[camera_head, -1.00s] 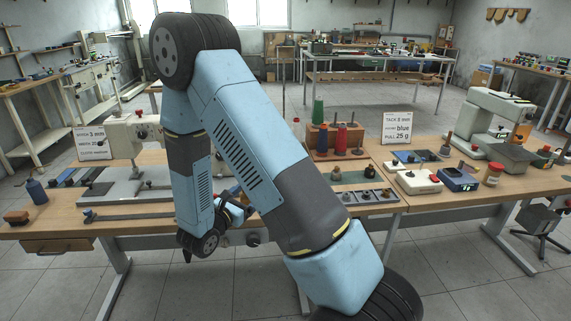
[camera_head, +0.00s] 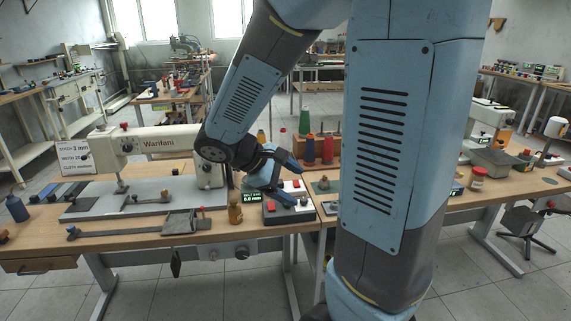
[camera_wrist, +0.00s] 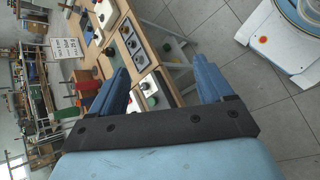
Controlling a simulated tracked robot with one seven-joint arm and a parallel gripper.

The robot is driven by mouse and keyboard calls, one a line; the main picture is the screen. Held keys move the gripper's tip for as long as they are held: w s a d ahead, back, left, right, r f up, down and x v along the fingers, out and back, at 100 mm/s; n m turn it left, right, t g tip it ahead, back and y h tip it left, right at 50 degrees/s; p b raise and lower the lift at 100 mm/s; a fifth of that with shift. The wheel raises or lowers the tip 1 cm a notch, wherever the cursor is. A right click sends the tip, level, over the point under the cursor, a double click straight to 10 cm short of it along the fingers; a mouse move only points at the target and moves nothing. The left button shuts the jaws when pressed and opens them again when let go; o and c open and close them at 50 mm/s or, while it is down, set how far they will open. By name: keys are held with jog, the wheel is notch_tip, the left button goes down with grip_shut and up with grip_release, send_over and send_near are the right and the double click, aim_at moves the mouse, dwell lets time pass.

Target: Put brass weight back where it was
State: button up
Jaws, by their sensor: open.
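A small brass-coloured, knobbed object (camera_head: 235,211), which looks like the brass weight, stands upright on the bench near its front edge, left of a box with a green display. My gripper (camera_head: 294,180) is to the right of it and higher, above the bench. In the wrist view my gripper (camera_wrist: 160,75) has its two blue fingers wide apart with nothing between them. A slotted dark tray with knobbed weights (camera_wrist: 131,43) shows beyond the left finger there. In the head view my arm hides that part of the bench.
A white sewing machine (camera_head: 160,141) stands at the left. The green-display box (camera_head: 252,194) and a red-buttoned box (camera_head: 290,211) are near my gripper. Thread cones (camera_head: 327,148) stand behind. A red-lidded jar (camera_head: 477,176) is at the right.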

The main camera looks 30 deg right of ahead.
jog(key=s+a+r+m+t+y, duration=0.6)
jog(key=s+r+m+y, duration=0.1)
jog(key=s+r+y, duration=0.2)
jog(key=shift+r+m+t, duration=0.3)
jog(key=shift+r+m, duration=0.1)
jog(key=shift+r, duration=0.45)
dwell(1.2)
